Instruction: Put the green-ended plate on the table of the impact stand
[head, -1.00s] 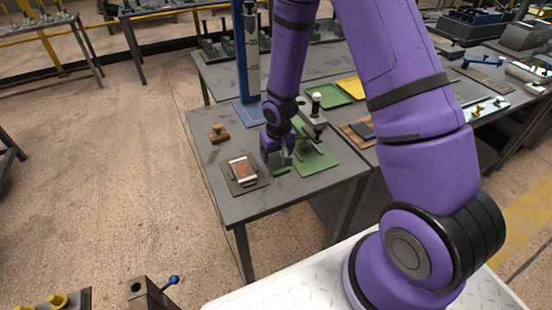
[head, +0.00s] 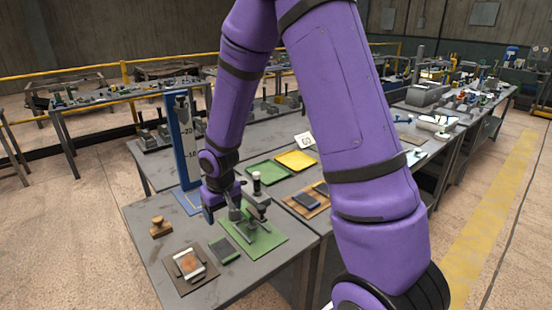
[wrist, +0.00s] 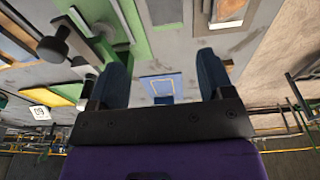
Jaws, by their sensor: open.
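The green-ended plate (head: 224,250) lies flat on the grey table, between a brown board and a green mat. In the wrist view the plate (wrist: 165,11) is at the top edge, partly cut off. A blue column stand (head: 182,140) with a number scale, seemingly the impact stand, rises at the table's far side. Its blue base (head: 187,201) is partly hidden by my arm; the wrist view shows a blue panel with a yellow outline (wrist: 162,86) between the fingers. My gripper (wrist: 163,62) is open and empty, above the table and apart from the plate.
The green mat (head: 268,244) carries a grey device with a black knob, close to my gripper. The brown board (head: 190,286) holds a pale block. A wooden stamp-like piece (head: 161,228) stands at the left. Green (head: 264,172) and yellow (head: 297,159) trays lie behind.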

